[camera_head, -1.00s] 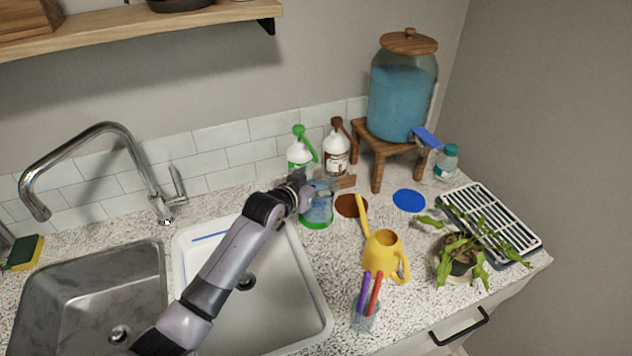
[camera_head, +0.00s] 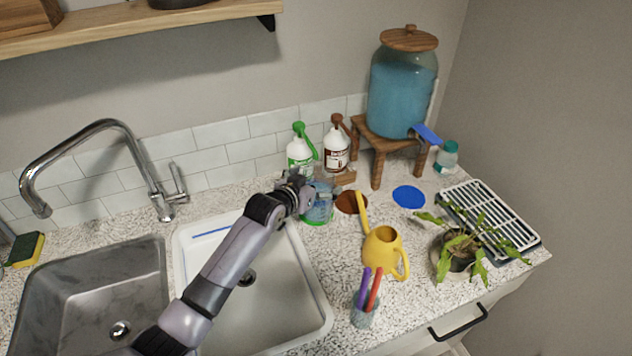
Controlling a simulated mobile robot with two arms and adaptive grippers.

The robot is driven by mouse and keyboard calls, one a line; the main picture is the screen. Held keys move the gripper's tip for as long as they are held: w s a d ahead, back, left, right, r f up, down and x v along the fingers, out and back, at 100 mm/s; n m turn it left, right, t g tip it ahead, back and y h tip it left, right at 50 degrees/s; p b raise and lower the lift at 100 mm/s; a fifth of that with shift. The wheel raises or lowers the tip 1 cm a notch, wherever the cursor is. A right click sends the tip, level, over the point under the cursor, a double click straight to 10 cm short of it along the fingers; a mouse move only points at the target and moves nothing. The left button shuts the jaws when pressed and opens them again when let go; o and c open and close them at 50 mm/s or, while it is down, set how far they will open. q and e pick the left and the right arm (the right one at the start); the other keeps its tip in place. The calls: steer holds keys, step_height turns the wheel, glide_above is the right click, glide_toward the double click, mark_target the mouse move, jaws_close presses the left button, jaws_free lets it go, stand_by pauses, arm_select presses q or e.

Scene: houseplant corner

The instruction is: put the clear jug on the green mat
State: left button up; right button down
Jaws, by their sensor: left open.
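The clear jug (camera_head: 319,209), with blue liquid in it, stands upright at the right rear corner of the white sink basin. The green mat (camera_head: 314,223) shows as a green edge under the jug's base; the rest is hidden by the jug. My left gripper (camera_head: 313,190) is at the upper part of the jug, with its fingers open. I cannot tell if a finger still touches it. My right gripper is not in view.
A brown mat (camera_head: 352,203) lies close right of the jug, and a blue mat (camera_head: 408,197) farther right. Green-topped (camera_head: 300,152) and brown-topped (camera_head: 337,152) bottles stand behind. A yellow watering can (camera_head: 382,248) and a pen cup (camera_head: 363,313) stand in front.

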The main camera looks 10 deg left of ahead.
arm_select(q)
steer(key=shift+r, duration=0.25)
steer(key=shift+s+a, duration=0.1)
steer(key=shift+s, duration=0.2)
steer(key=b+v, duration=0.1)
steer(key=v, duration=1)
steer(key=shift+s, duration=0.2)
